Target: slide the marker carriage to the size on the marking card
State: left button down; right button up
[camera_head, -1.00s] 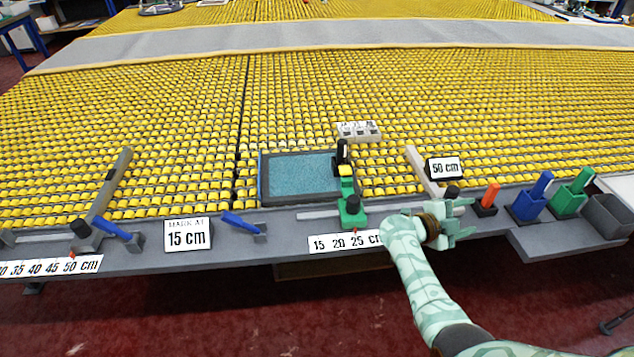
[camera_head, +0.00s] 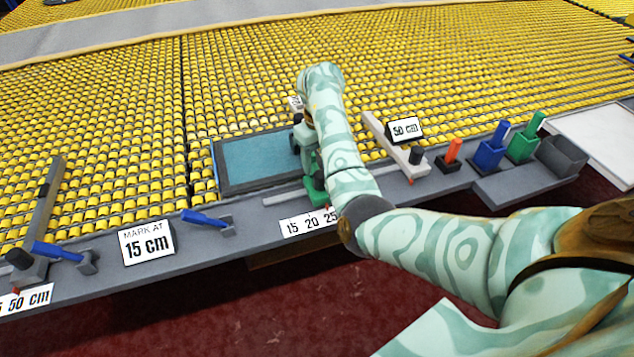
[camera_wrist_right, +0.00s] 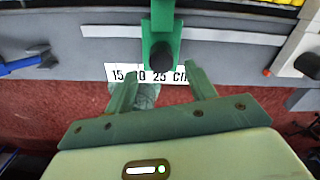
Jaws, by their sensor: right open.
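The marker carriage (camera_head: 317,190) is green with a black knob and sits on the bench rail; my right arm partly covers it in the head view. In the right wrist view the carriage (camera_wrist_right: 162,25) stands above the "15 20 25 cm" scale (camera_wrist_right: 118,73), its knob end by the 25. The scale also shows in the head view (camera_head: 292,228). The marking card (camera_head: 147,242) reads "MARK AT 15 cm". My right gripper (camera_wrist_right: 162,69) is open and empty, its fingertips either side of the knob end; I cannot tell if they touch it. My left gripper is out of view.
A teal pad in a grey frame (camera_head: 222,178) lies left of the carriage. To the right are a "50 cm" card (camera_head: 405,130), an orange block (camera_head: 453,151), blue (camera_head: 489,154) and green (camera_head: 522,147) holders and a grey bin (camera_head: 562,156).

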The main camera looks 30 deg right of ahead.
aim_at(320, 173)
notch_tip(320, 173, down, 6)
jog(key=shift+b, duration=1.25)
grip_shut()
